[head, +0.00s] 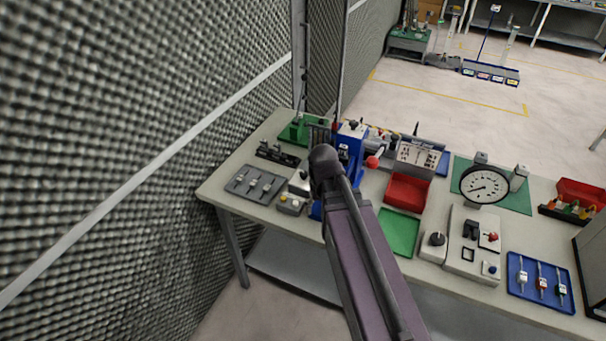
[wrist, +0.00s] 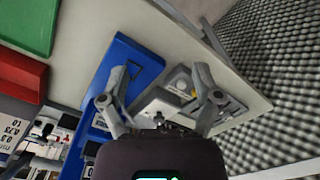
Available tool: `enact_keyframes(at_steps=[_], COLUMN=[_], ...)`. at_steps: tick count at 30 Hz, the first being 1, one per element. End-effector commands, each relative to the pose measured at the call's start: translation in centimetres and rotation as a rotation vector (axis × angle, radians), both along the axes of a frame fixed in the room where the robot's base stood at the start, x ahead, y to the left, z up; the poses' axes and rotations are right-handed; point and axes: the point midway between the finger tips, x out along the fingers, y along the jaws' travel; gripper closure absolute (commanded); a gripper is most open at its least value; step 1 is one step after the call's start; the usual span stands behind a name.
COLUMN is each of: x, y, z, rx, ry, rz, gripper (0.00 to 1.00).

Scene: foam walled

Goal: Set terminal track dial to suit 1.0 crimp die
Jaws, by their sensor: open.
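A blue press-like machine (head: 352,143) stands at the left part of the bench, partly behind my arm. In the wrist view its blue base (wrist: 122,62) lies left of centre. A white panel (wrist: 14,124) at the left edge carries size figures including 1.0 and 0.75. My gripper (wrist: 160,85) is open and empty, its fingers spread above the blue base and a small grey box (wrist: 162,103). I cannot tell whether it touches anything. In the head view my arm hides the gripper. I cannot make out which part is the track dial, or its setting.
A red bin (head: 406,192) and green tray (head: 399,233) sit right of the machine. A grey tray (head: 257,184) lies at the left. A round gauge (head: 485,185) and a black-knobbed box (head: 436,240) stand farther right. A mesh-like textured wall (head: 150,130) borders the bench's left.

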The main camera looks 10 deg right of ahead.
Motion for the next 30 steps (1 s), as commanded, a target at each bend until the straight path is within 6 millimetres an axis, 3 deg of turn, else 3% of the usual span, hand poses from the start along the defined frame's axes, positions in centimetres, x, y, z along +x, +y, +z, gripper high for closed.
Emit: enact_keyframes(at_steps=[1,12,18,24,30], x=[2.3,17.0,23.1,25.5,25.6], y=[-0.2,-0.1,0.0,0.0,0.1], z=[0.4,2.2,2.9,3.1,3.1], rx=[0.000,0.000,0.001,0.001,0.001], ry=[0.000,0.000,-0.001,-0.001,-0.001], rz=[0.020,0.262,0.374,0.428,0.435], gripper=[0.18,0.18,0.18,0.18,0.18])
